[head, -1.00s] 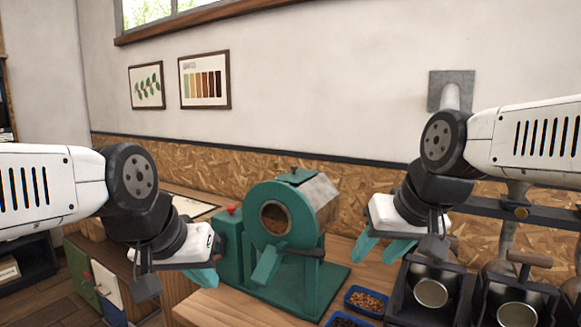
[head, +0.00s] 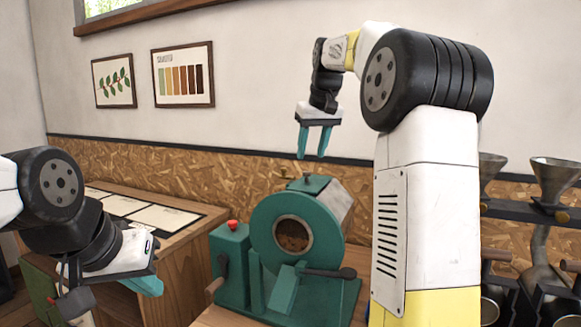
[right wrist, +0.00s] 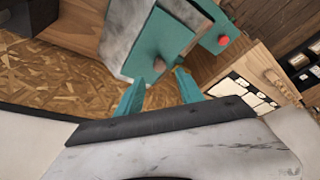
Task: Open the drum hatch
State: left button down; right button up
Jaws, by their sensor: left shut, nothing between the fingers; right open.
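The teal roaster (head: 265,225) stands on the wooden counter, its round front opening showing brown beans. A teal plate with a small dark knob, apparently the drum hatch (head: 316,185), lies on top of the drum; it also shows in the right wrist view (right wrist: 160,40). My right gripper (head: 313,150) is open and empty, pointing down above the drum top, apart from it. In the right wrist view its fingers (right wrist: 160,78) frame the near edge of the plate. My left gripper (head: 150,286) is shut and empty, left of the roaster.
A dark lever (head: 330,272) and a teal chute (head: 284,290) stick out at the roaster's front. A red button (head: 233,225) tops its left box. Metal funnels (head: 555,175) stand on a rack at right, partly behind my right arm.

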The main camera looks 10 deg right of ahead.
aim_at(308, 172)
jog(key=x, duration=0.6)
grip_shut()
dwell(1.3)
